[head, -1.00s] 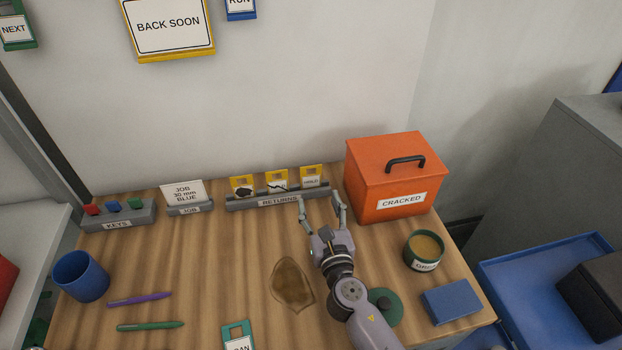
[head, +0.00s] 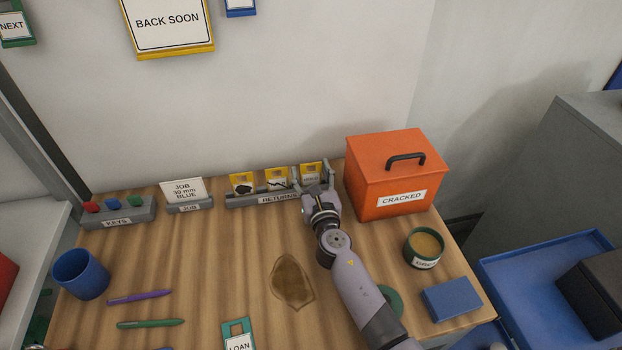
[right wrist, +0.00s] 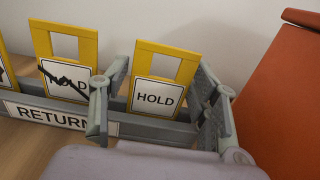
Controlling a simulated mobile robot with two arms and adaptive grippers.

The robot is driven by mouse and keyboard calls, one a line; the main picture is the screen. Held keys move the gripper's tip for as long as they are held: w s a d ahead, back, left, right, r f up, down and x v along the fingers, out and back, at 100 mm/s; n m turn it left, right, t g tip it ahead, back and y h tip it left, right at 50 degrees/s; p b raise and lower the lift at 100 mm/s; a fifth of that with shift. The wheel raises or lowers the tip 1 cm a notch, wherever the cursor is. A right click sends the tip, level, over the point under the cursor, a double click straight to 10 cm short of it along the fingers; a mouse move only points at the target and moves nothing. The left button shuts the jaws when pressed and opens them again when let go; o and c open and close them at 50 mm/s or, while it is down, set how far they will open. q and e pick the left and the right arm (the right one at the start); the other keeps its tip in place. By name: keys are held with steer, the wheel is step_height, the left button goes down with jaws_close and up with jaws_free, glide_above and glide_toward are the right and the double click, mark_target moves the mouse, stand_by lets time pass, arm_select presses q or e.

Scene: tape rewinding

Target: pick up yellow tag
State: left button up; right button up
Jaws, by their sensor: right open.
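Three yellow tags stand in the grey RETURNS rack (head: 235,201) at the back of the table. The rightmost yellow tag (head: 311,167) is upright with a clean HOLD label; it also shows in the right wrist view (right wrist: 158,88). The middle yellow tag (right wrist: 66,62) has a black mark across its HOLD label. The left yellow tag (head: 242,180) has a dark blot. My right gripper (head: 313,179) is open, one finger on each side of the rightmost tag, with gaps visible in the right wrist view. My left gripper is not in view.
The orange CRACKED box (head: 392,178) stands close to the right of my right gripper. The JOB card (head: 182,190) and KEYS rack (head: 118,217) are left of the RETURNS rack. A brown stain (head: 292,282), pens and a blue cup (head: 81,275) are in front.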

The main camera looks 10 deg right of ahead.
steer(key=shift+c, duration=0.3)
steer(key=c, duration=0.6)
steer(key=shift+r, duration=0.1)
steer(key=shift+r+p, duration=0.6)
step_height(320, 180, up, 8)
steer(key=p, duration=0.6)
steer(key=shift+r+p, duration=1.85)
steer(key=shift+r, duration=3.45)
